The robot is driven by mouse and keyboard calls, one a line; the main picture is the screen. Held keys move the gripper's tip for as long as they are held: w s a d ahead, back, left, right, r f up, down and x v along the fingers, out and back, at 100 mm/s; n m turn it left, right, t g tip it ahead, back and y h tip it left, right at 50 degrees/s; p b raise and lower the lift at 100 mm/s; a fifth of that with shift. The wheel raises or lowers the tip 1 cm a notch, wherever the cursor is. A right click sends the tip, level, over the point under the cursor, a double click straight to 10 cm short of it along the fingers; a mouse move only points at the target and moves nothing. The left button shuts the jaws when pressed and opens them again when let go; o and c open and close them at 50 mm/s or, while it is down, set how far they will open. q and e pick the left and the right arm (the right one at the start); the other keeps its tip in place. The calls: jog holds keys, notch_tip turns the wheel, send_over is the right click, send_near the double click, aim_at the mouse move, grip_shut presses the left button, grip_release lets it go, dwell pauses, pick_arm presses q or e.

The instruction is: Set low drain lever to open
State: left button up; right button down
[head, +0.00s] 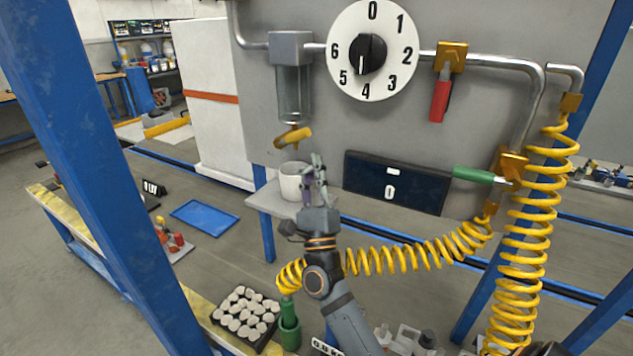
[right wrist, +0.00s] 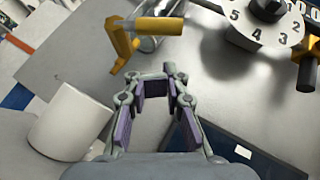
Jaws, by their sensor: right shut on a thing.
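A yellow lever (head: 294,137) sits under a glass cylinder (head: 290,93), above a white cup (head: 292,181); I take it for the drain lever. In the right wrist view the yellow lever (right wrist: 160,27) lies beyond my fingertips, with the cup (right wrist: 70,125) at left. My right gripper (head: 316,163) points up beside the cup, just below and right of the lever. In the right wrist view its fingers (right wrist: 155,75) are part-closed; what they hold cannot be made out. A red handle (head: 439,97) hangs down and a green handle (head: 475,174) lies nearly level. My left gripper is out of view.
A numbered dial (head: 401,42) and a dark display (head: 420,194) reading 0 are on the grey panel. Yellow coiled hoses (head: 530,230) hang at right and cross behind my arm. A blue post (head: 118,150) stands at left. A crate of white pieces (head: 246,318) is below.

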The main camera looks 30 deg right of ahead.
aim_at(298, 136)
jog(key=r, duration=0.1)
jog(key=a, duration=0.1)
jog(key=r, duration=0.1)
jog(key=shift+w+a+r+p, duration=0.25)
jog(key=shift+w+r+p, duration=0.05)
jog(key=shift+w+r, duration=0.1)
jog(key=shift+f, duration=0.1)
